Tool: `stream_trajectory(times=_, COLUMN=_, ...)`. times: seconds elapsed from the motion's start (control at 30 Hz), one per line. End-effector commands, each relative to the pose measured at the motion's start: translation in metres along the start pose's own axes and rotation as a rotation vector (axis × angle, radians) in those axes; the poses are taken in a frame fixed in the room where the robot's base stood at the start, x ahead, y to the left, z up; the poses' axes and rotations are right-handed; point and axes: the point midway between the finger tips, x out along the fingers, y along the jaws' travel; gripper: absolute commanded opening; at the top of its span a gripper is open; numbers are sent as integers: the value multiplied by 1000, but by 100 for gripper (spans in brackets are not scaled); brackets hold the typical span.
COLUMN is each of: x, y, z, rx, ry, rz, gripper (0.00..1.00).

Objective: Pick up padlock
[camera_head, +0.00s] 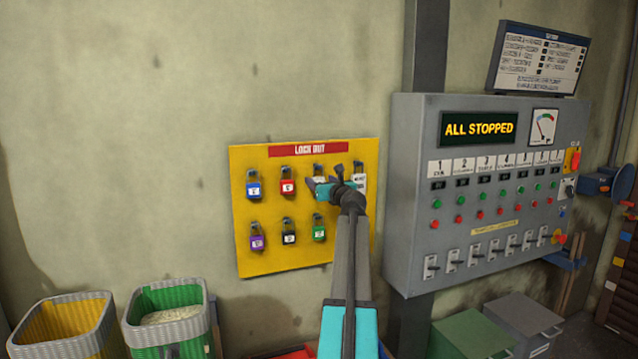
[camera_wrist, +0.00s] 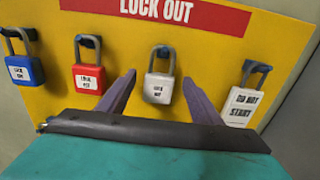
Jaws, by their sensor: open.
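Several padlocks hang by their shackles on the yellow lock-out board (camera_head: 300,245). In the wrist view a silver-grey padlock (camera_wrist: 158,88) with a white label hangs between the two purple-grey fingers of my gripper (camera_wrist: 158,78), which is open. I cannot tell how far the fingertips are from the board. A blue padlock (camera_wrist: 24,68) and a red padlock (camera_wrist: 88,77) hang to its left. In the head view my gripper (camera_head: 322,187) is at the top row and hides part of the grey padlock.
A white DO NOT START tag or lock (camera_wrist: 242,105) hangs right of the gripper. A grey control panel (camera_head: 405,190), its display reading ALL STOPPED, juts out right of the board. Yellow (camera_head: 62,330) and green (camera_head: 168,325) bins stand low at left.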

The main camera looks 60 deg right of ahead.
Motion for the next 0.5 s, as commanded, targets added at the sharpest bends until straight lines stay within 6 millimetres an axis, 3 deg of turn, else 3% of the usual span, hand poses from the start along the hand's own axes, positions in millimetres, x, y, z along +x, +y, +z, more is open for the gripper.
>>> stream_trajectory(times=0.17, x=0, y=0, z=0, rx=0, ry=0, rz=0, gripper=59)
stream_trajectory(times=0.43, x=0, y=0, z=0, rx=0, ry=0, rz=-1, gripper=17)
stream_trajectory(times=0.5, x=0, y=-1, z=0, rx=0, ry=0, rz=-1, gripper=13)
